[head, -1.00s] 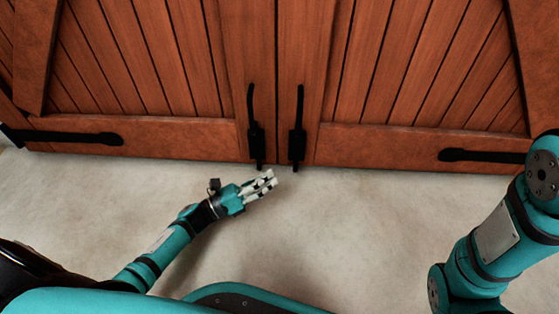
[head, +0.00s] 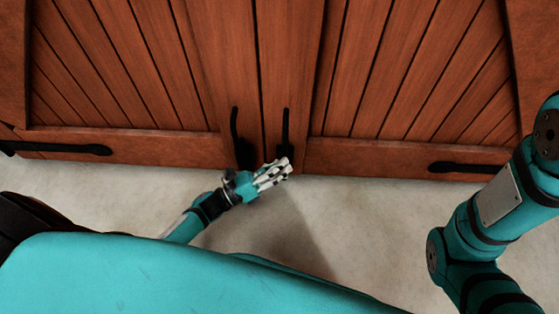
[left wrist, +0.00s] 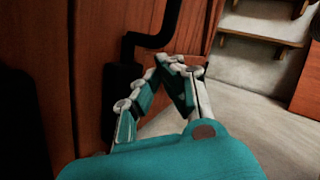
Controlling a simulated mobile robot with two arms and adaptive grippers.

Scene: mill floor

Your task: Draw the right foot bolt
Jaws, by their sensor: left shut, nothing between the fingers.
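Two wooden door leaves meet in the middle, each with a black foot bolt low by the seam. The right foot bolt (head: 285,127) has a long upright rod; its lower part is hidden behind my left gripper (head: 284,167). The left foot bolt (head: 236,128) stands beside it. My left gripper is shut and empty, in front of the right bolt's foot. In the left wrist view the closed fingers (left wrist: 175,64) are beside a black bolt with a bent handle (left wrist: 152,39); I cannot tell if they touch. My right gripper is out of view.
Black strap hinges (head: 57,148) and (head: 465,167) lie on the doors' bottom rails. Pale floor (head: 350,210) is clear before the doors. The left wrist view shows wooden shelves (left wrist: 262,38) at upper right.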

